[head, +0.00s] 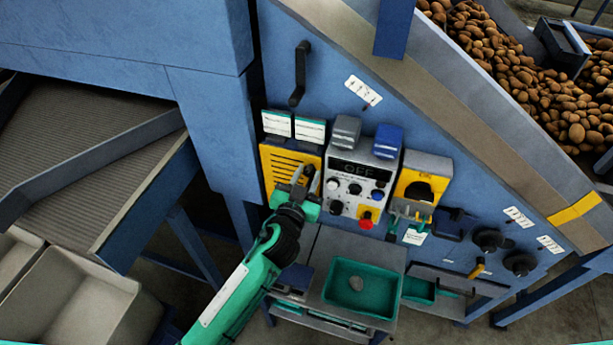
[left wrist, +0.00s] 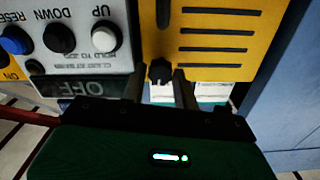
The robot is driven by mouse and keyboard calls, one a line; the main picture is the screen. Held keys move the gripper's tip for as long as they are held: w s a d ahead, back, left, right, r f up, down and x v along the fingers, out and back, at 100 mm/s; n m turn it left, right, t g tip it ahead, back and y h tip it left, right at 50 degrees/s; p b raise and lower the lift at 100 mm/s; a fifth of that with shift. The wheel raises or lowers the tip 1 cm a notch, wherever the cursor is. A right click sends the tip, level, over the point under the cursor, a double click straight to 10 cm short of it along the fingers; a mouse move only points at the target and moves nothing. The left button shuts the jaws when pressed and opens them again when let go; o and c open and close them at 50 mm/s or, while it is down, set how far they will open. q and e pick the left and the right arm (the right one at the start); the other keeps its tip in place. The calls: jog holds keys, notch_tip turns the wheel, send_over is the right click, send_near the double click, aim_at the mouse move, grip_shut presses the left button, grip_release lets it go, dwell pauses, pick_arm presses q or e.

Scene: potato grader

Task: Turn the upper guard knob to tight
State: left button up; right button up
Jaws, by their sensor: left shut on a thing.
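The yellow slotted guard (head: 285,165) is on the blue machine wall, left of the grey control box. It fills the upper right of the left wrist view (left wrist: 215,40), where the picture is upside down. The upper guard knob (left wrist: 160,71) is small, black and lobed, near the guard's edge. My left gripper (head: 303,178) reaches up to the guard's right side. In the left wrist view its fingers (left wrist: 165,88) are on either side of the knob, shut on it. The gripper partly hides the knob in the head view. My right gripper is not in view.
The control box (head: 358,170) with buttons and a red stop button (head: 366,222) is close on the right. A yellow switch box (head: 420,186) stands beyond it. Below are a shelf and green tray (head: 338,307). A black handle (head: 300,73) is above the guard.

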pick_arm(q)
jog(key=m, duration=0.4)
jog(key=shift+m, duration=0.3)
jog(key=m, duration=0.3)
jog(key=shift+d+m+p, duration=0.1)
jog(key=shift+m+p, duration=0.2)
jog(key=m, duration=0.4)
jog(key=shift+p, duration=0.3)
jog(key=shift+f+m, duration=0.1)
jog(key=shift+m, duration=1.7)
jog(key=shift+p, duration=0.3)
jog(key=shift+s, duration=0.1)
jog(key=o, duration=1)
